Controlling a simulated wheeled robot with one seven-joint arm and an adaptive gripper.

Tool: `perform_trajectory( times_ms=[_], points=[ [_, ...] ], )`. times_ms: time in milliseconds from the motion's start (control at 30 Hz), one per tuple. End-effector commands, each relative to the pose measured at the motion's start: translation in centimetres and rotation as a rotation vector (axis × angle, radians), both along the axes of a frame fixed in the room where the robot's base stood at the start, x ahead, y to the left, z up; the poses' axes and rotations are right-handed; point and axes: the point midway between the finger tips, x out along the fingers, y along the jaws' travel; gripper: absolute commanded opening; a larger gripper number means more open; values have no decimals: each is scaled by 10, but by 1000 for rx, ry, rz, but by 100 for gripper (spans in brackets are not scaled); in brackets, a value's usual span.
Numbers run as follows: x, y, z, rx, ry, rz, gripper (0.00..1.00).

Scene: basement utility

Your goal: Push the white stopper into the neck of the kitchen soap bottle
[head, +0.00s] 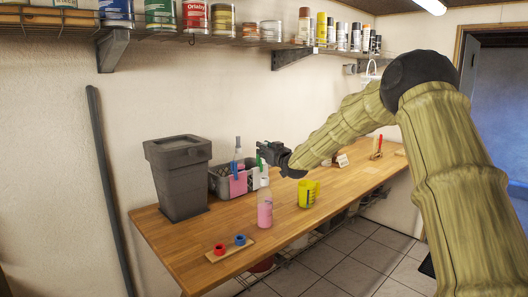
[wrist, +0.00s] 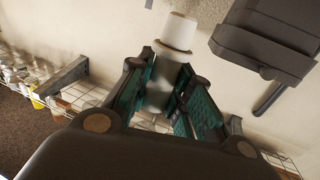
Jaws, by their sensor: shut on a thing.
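My gripper (wrist: 166,88) is shut on that narrower part. In the head view my gripper (head: 264,152) is above the workbench, and the stopper is too small to make out there. A clear bottle with pink liquid (head: 265,211), apparently the kitchen soap bottle, stands upright on the bench below my gripper. Its neck is just under the gripper, apart or touching I cannot tell. The bottle is not clearly seen in the wrist view.
On the wooden bench (head: 215,228) stand a grey lidded bin (head: 181,185), a grey caddy (head: 218,184) with a spray bottle, and a yellow mug (head: 308,194) right of the bottle. A small board (head: 230,250) with red and blue rings lies in front. Shelves of cans hang above.

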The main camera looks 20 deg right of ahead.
Motion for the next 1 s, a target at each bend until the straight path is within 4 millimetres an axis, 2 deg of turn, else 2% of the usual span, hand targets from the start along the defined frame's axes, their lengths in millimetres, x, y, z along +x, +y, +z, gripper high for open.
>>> perform_trajectory(
  times_ms=[567, 1000],
  points=[
    [1, 0, -4, -1, 0, 0, 3],
    [1, 0, -37, -5, -1, 0, 3]
  ],
)
